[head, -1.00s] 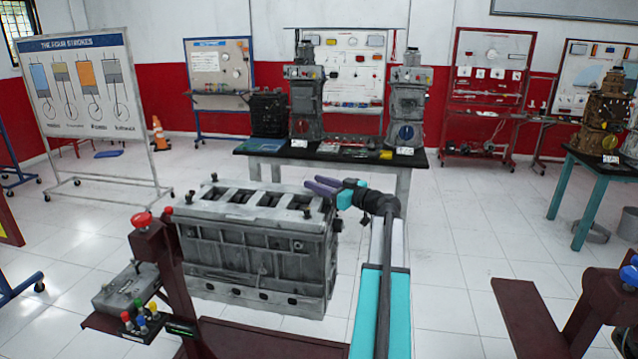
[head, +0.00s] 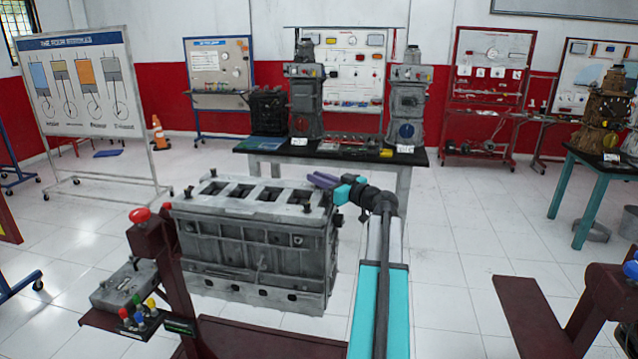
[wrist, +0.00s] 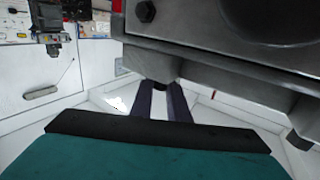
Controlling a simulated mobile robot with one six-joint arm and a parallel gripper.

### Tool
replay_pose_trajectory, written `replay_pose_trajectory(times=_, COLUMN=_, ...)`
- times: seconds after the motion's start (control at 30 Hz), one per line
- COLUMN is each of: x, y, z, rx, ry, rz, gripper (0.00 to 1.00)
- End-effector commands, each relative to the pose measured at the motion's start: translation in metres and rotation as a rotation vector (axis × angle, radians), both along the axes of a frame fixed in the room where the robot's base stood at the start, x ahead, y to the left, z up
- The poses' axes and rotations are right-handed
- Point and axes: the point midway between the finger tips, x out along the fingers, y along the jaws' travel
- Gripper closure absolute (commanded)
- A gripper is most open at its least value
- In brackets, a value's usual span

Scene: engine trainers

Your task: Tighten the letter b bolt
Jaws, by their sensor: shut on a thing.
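The grey engine block (head: 255,250) stands on a dark red stand, with several small dark bolts along its top edge. One bolt (head: 307,209) shows near its right front corner. I cannot read any letter beside the bolts. My gripper (head: 318,180), with purple fingers, reaches in at the block's back right top corner. Another dark bolt (wrist: 145,11) sits on the block face above, apart from the fingers.
A red knob (head: 140,215) on the stand's post and a grey box (head: 124,284) stand at front left. A black-topped table (head: 260,147) with engine trainers stands behind. Another dark red stand (head: 530,318) is at lower right.

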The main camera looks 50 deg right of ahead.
Motion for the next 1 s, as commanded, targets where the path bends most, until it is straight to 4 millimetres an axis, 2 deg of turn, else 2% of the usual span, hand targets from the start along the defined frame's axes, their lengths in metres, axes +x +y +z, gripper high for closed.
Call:
replay_pose_trajectory(times=0.2, x=-0.0008, y=0.0030, z=-0.0040, rx=-0.001, ry=-0.003, rz=-0.084, gripper=1.00)
replay_pose_trajectory(times=1.0, x=0.0005, y=0.0022, z=0.0001, rx=0.000, ry=-0.003, rz=-0.422, gripper=1.00)
